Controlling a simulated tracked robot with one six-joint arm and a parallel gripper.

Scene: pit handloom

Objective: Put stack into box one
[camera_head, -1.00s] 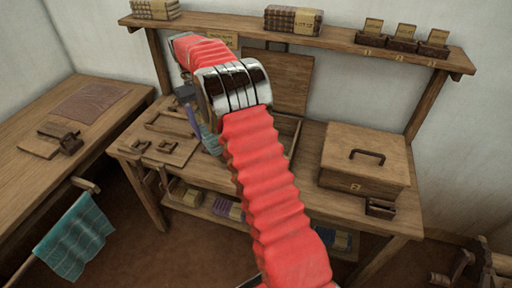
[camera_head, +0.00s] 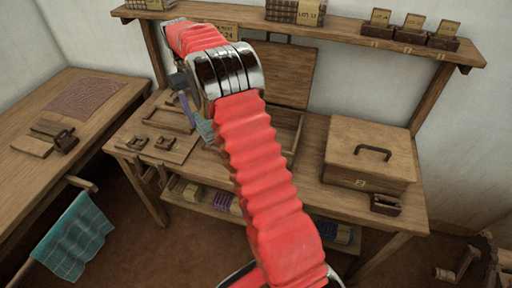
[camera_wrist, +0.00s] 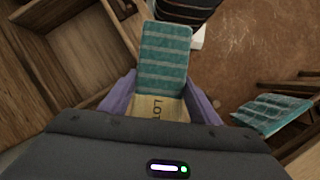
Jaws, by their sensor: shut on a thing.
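A teal striped cloth stack (camera_wrist: 165,55) with a paper band lettered "LOT" is clamped between the lavender fingers of my gripper (camera_wrist: 158,105). In the head view, only a bit of the stack (camera_head: 204,129) and one finger of my gripper (camera_head: 186,106) show left of my red arm. They are over the bench, beside the open wooden box (camera_head: 299,133), whose lid (camera_head: 287,72) is raised. My arm hides much of that box. A closed wooden box (camera_head: 369,150) with a black handle stands to the right. Its front label is too small to read surely.
A shelf (camera_head: 350,32) with books and small labelled card holders runs above the bench. A small wooden holder (camera_head: 386,204) stands before the closed box. Another table (camera_head: 90,120) is on the left, with a teal cloth (camera_head: 75,237) hanging below. Stacks lie on the lower shelf.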

